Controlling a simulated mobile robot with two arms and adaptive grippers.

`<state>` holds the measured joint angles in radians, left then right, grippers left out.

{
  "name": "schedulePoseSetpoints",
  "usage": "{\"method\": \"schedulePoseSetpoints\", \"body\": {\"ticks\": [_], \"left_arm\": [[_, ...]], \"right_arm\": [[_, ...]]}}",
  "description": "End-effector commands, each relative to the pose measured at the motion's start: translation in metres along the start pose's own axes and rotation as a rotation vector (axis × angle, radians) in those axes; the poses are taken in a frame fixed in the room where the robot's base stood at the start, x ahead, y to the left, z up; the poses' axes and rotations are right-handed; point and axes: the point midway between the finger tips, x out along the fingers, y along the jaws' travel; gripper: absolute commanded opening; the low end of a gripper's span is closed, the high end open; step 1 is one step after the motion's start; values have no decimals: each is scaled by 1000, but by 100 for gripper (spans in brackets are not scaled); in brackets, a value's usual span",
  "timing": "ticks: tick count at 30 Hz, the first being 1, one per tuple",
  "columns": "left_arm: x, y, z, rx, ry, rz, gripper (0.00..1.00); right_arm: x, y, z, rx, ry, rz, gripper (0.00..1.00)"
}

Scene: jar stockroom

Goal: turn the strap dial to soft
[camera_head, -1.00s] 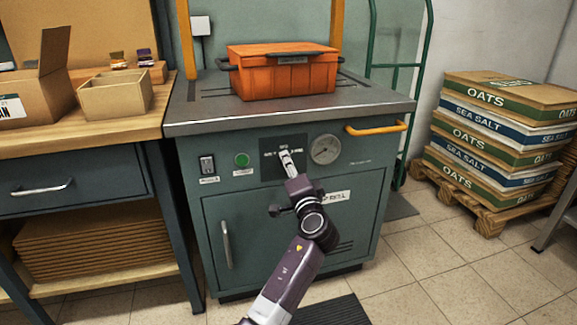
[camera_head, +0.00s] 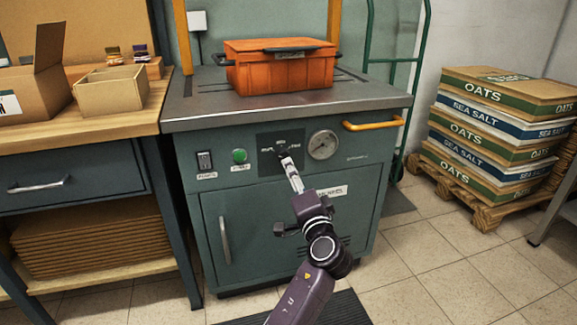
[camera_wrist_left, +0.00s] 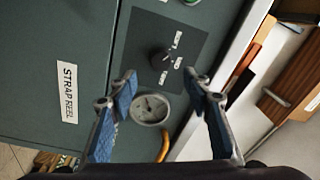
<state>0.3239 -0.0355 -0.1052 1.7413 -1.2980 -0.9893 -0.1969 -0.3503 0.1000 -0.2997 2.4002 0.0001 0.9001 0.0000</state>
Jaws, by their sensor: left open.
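The strap dial (camera_wrist_left: 160,57) is a small dark knob on a dark square panel on the front of the green strapping machine. The panel (camera_head: 265,141) also shows in the head view. Several small white labels sit around the dial; their words are too small to read, and I cannot tell which one the knob points to. My left gripper (camera_wrist_left: 162,88) is open with blue pads. Its fingers are apart, in front of the panel, with the dial seen beyond and between them and nothing held. In the head view the left gripper (camera_head: 287,161) partly covers the dial. My right gripper is not in view.
A round gauge (camera_head: 322,144) and an orange handle (camera_head: 374,124) are right of the panel. A green button (camera_head: 239,156) and a switch (camera_head: 205,161) are left. An orange crate (camera_head: 279,70) stands on the machine top. Stacked sacks (camera_head: 497,120) are at the right.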

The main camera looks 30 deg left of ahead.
Motion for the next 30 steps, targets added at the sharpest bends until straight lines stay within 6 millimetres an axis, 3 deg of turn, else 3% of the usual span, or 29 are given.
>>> {"method": "schedulePoseSetpoints", "body": {"ticks": [3, 9, 26, 30], "left_arm": [[-23, 1, 0, -2, -1, 3, 45], [-42, 1, 0, -1, 0, 1, 45], [-44, 1, 0, 0, 1, 1, 45], [-49, 6, -12, -26, 68, 22, 45]], "right_arm": [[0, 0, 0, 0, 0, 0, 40], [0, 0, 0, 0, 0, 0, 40], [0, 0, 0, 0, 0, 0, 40], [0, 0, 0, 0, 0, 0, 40]]}}
